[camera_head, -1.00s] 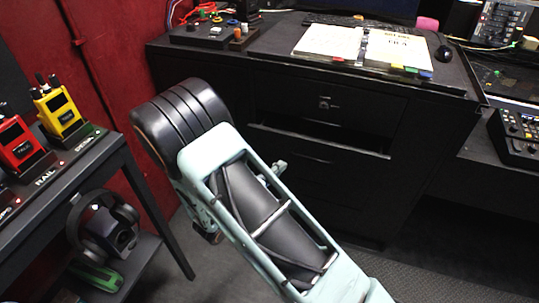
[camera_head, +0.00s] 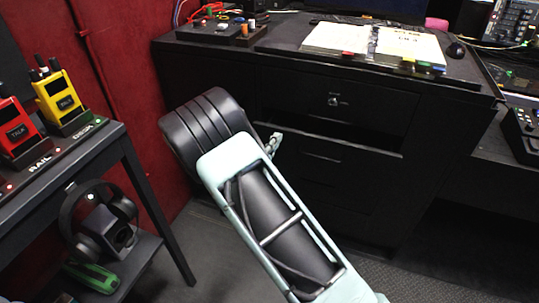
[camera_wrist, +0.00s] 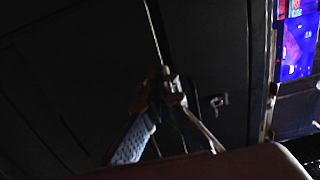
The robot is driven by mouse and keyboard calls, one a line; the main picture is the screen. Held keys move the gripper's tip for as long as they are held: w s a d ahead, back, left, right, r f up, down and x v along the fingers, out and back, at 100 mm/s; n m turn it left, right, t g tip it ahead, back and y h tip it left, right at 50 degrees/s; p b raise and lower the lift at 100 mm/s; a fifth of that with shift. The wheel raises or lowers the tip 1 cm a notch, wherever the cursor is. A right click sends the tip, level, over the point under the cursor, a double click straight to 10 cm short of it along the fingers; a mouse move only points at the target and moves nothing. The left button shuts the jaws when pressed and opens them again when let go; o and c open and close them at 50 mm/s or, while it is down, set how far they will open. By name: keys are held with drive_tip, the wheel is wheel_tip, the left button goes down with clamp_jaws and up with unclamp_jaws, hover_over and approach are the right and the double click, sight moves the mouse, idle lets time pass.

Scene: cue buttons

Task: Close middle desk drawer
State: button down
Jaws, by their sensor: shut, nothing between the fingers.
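The black desk has a middle drawer (camera_head: 335,161) below the locked top drawer. It stands partly open in the head view, with a dark gap above its front edge. My gripper (camera_head: 274,142) is mostly hidden behind my arm, and only a small part shows near the drawer's left end. In the wrist view my gripper (camera_wrist: 168,76) is shut and empty, close to a thin bright edge that seems to be the drawer's. I cannot tell whether it touches.
The top drawer (camera_head: 375,103) is shut and has a round lock. Open notebooks (camera_head: 372,42) lie on the desktop. A side table (camera_head: 90,150) with yellow and red radios stands at the left, headphones on its lower shelf. Carpeted floor is free between the table and desk.

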drive_tip(key=shift+x, duration=1.05)
drive_tip(key=shift+w, duration=0.25)
drive_tip(key=x, duration=0.9)
drive_tip(key=shift+r, duration=0.1)
drive_tip(key=shift+s, duration=0.15)
